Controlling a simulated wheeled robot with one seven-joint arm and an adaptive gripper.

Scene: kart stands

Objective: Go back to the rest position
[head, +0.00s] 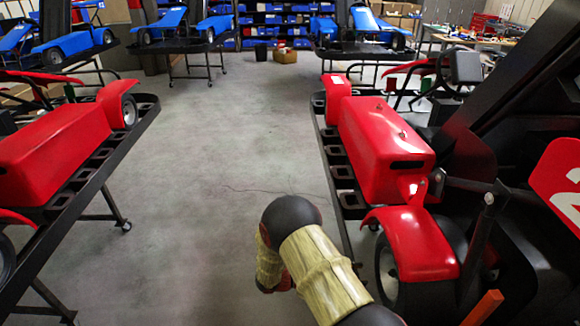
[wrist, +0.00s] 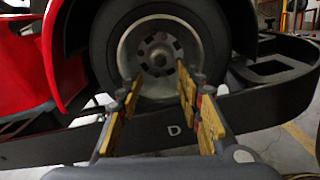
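My gripper (wrist: 162,108) shows in the wrist view with its two yellow-padded fingers spread apart and nothing between them. Beyond the fingers is a kart wheel (wrist: 100,60) with a black tyre and a grey hub. A black stand rail (wrist: 240,112) marked "D" runs across below the wheel, behind the fingers. I cannot tell whether the fingertips touch the wheel. In the head view my arm reaches forward at the bottom centre, beside the red kart (head: 385,150) on the right; the gripper itself is hidden there.
Another red kart (head: 55,150) sits on a black stand at the left. Blue karts (head: 178,24) stand on carts at the back, before shelves of blue bins (head: 290,20). A brown box (head: 285,56) is on the floor at the back. The grey floor aisle (head: 215,150) between the stands is clear.

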